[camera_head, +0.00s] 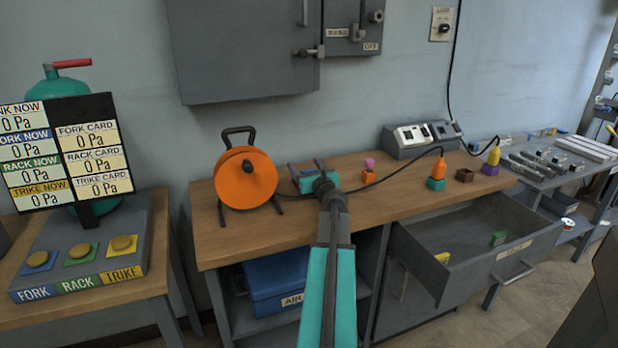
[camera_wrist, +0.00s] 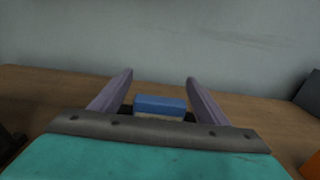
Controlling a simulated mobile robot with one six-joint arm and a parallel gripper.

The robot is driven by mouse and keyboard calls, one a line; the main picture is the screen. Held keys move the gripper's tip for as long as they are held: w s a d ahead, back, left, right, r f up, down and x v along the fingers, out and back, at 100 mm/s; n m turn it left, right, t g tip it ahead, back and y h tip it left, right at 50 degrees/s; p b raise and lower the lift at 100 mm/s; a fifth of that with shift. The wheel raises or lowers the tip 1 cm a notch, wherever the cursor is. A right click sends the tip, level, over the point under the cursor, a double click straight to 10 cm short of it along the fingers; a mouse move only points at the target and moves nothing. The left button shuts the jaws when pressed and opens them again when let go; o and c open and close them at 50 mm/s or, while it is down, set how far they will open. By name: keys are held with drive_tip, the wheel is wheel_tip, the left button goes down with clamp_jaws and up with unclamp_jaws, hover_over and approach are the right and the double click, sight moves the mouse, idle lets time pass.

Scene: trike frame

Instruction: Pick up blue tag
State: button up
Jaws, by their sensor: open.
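A blue tag (camera_wrist: 160,104) with a pale lower face shows between the two fingers in the wrist view. My gripper (camera_wrist: 158,80) is open, with one purple-grey finger on each side of the tag and a visible gap on both sides. In the head view my gripper (camera_head: 304,165) is low over the wooden workbench (camera_head: 225,238), right of the orange cable reel. I cannot make out the tag there; my gripper seems to hide it. Whether the tag touches the bench is hidden by the gripper body.
The orange reel (camera_head: 246,178) stands left of my gripper, and its black cable runs along the bench. A small orange block with a pink knob (camera_head: 369,168) stands to the right. An open grey drawer (camera_head: 478,240) juts out at the front right. A grey wall cabinet (camera_head: 245,50) hangs above.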

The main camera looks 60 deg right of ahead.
drive_tip(key=c, duration=1.1)
drive_tip(key=shift+r, duration=0.1)
